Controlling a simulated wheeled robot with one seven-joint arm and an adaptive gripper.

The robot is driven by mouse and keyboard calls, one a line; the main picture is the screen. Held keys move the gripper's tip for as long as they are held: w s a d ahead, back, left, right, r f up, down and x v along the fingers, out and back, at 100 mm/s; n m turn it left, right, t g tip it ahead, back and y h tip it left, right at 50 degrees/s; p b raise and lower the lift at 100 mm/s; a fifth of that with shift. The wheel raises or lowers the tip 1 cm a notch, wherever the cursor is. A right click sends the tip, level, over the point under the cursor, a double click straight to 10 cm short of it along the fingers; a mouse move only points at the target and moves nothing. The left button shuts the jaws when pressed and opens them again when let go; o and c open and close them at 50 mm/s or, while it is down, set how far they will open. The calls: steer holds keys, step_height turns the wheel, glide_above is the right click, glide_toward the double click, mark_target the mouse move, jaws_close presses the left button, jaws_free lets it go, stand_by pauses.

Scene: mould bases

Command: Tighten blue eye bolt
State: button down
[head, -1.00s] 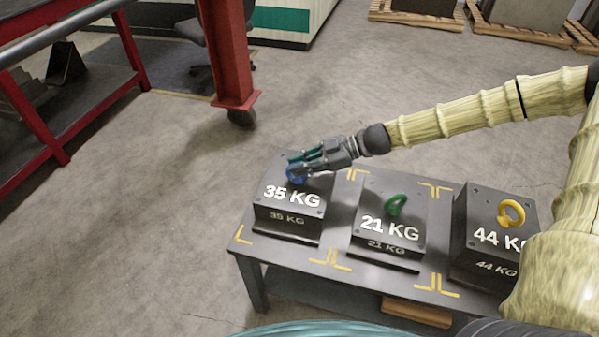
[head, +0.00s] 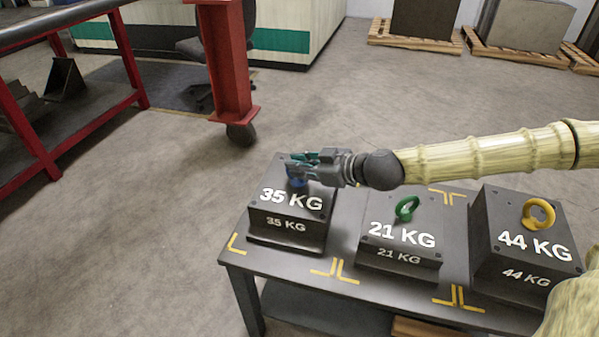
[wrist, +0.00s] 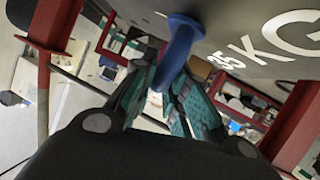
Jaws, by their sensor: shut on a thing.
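The blue eye bolt (head: 296,181) stands on top of the 35 KG mould base (head: 290,222) at the left of the table. My gripper (head: 300,168) reaches it from the right and is shut on it, hiding most of it in the head view. In the wrist view the blue eye bolt (wrist: 178,52) shows as a ring edge between the teal fingers of my gripper (wrist: 168,98).
The 21 KG block (head: 398,236) with a green eye bolt (head: 407,208) and the 44 KG block (head: 520,245) with a yellow eye bolt (head: 538,213) stand to the right on the dark table (head: 345,297). A red post (head: 228,70) rises behind. Floor left of the table is clear.

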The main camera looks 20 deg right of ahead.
steer(key=shift+r+m+t+h+p, duration=0.15)
steer(key=shift+m+t+h+p, duration=0.2)
steer(key=shift+m+t+h, duration=1.05)
steer(key=shift+a+m+h+p, duration=0.15)
steer(key=shift+m+h+p, duration=1.5)
steer(key=shift+m+h, duration=1.2)
steer(key=m+h+p, duration=0.2)
steer(key=h+p, duration=0.1)
steer(key=m+g+h+p, duration=0.1)
steer(key=m+h+p, duration=0.2)
steer(key=shift+w+a+g+h, duration=0.1)
steer(key=shift+g+h, duration=0.2)
steer(key=shift+h, duration=0.05)
steer(key=shift+m+g+h+p, duration=0.7)
steer(key=shift+m+h+p, duration=0.4)
steer(key=shift+m+p, duration=0.1)
steer(key=shift+m, duration=0.25)
steer(key=c, duration=1.4)
jaws_free()
steer(key=shift+f, duration=0.2)
steer(key=shift+a, duration=0.1)
